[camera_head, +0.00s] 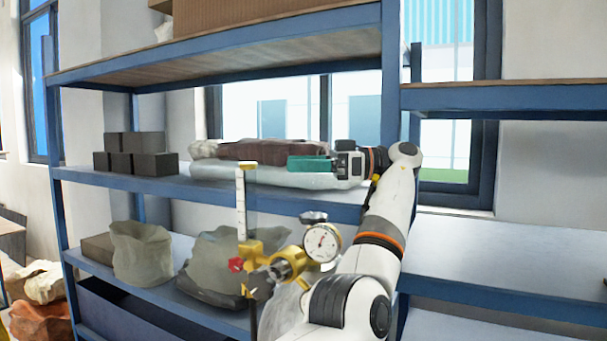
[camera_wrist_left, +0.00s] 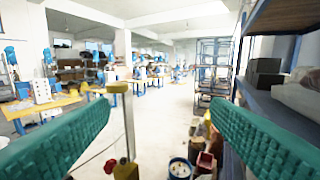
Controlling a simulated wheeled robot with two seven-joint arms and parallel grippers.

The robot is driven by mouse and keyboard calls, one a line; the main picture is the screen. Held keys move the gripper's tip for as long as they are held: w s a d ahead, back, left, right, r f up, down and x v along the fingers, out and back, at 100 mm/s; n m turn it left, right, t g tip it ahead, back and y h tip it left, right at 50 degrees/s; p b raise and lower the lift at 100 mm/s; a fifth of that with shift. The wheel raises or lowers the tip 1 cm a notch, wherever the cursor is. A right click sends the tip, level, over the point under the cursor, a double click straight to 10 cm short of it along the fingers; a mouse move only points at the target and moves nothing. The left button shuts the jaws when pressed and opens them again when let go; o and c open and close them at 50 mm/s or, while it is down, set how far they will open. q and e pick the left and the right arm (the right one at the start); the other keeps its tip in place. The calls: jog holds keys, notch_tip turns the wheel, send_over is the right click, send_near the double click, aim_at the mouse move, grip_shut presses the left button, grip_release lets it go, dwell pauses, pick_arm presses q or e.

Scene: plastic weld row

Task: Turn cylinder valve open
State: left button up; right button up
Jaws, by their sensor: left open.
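A brass regulator (camera_head: 288,262) stands in front of the shelf, with a round white gauge (camera_head: 321,243), a red knob (camera_head: 236,265) and a clear upright flow tube (camera_head: 241,200). A small dark grey cap or handwheel (camera_head: 313,217) shows just above the gauge; I cannot tell if it is the cylinder valve. The cylinder's body is not clearly visible. My left gripper (camera_head: 292,164) has teal fingers, points left at middle-shelf height, and is above and apart from the regulator. It is open and empty in the left wrist view (camera_wrist_left: 160,105), where the flow tube (camera_wrist_left: 129,125) shows between the fingers.
Blue-framed shelves (camera_head: 330,205) stand behind, holding dark blocks (camera_head: 135,155), filled sacks (camera_head: 140,252) and a brown folded bundle (camera_head: 262,150). The left wrist view shows a clear aisle floor (camera_wrist_left: 165,85) with buckets (camera_wrist_left: 181,168) at the lower right.

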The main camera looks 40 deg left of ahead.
aim_at(303, 214)
pick_arm(q)
jog(key=d+f+m+t+b, duration=0.1)
jog(key=d+f+m+t+y+b, duration=0.1)
jog(key=f+b, duration=0.1)
jog(key=w+d+f+t+y+b, duration=0.1)
jog(key=f+b, duration=0.1)
jog(key=shift+w+d+m, duration=0.1)
jog(key=shift+d+m, duration=0.15)
jog(key=shift+m, duration=0.15)
jog(key=d+f+m+t+y+b, duration=0.3)
jog(key=d+f+m+t+b, duration=0.25)
jog(key=d+t, duration=0.35)
jog(key=shift+m+t, duration=0.3)
jog(key=shift+m, duration=0.05)
jog(key=a+p, duration=0.2)
jog(key=a, duration=1)
jog(key=shift+w+a+r, duration=0.1)
jog(key=shift+a+r, duration=0.05)
jog(key=shift+a, duration=0.25)
jog(key=shift+c, duration=0.2)
jog(key=shift+p, duration=0.3)
jog(key=c, duration=0.9)
